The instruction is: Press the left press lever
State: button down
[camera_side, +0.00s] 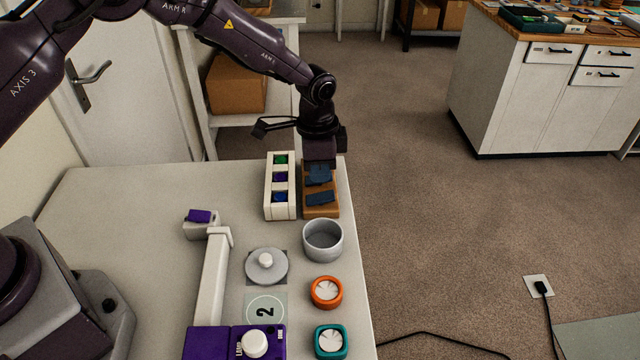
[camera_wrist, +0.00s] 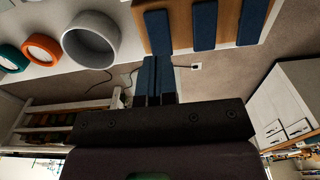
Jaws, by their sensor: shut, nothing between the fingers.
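A wooden block (camera_side: 308,209) with blue lever-like strips stands at the table's right edge. The wrist view shows three strips side by side: left (camera_wrist: 158,32), middle (camera_wrist: 204,25) and right (camera_wrist: 252,20). The left one lies nearest the grey cup and shows as the front strip (camera_side: 320,198) in the side view. My gripper (camera_side: 318,175) points down over the block, behind that front strip, and hides part of it. In the wrist view its blue fingers (camera_wrist: 157,66) are together and empty, with the tips near the left strip's lower end. I cannot tell whether they touch a strip.
A white rack (camera_side: 270,212) with coloured pieces stands close left of the block. The grey cup (camera_side: 323,241) stands in front, then orange (camera_side: 327,292) and teal (camera_side: 331,341) round pieces. A purple device (camera_side: 208,344) and a pale arm (camera_side: 212,275) lie left. The left tabletop is clear.

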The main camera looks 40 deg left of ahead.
aim_at(328, 195)
notch_tip(328, 195, up, 9)
jog(key=shift+r, duration=0.2)
jog(key=shift+s+a+t+h, duration=0.85)
jog(key=shift+s+t+h, duration=0.05)
jog(key=x, duration=1.4)
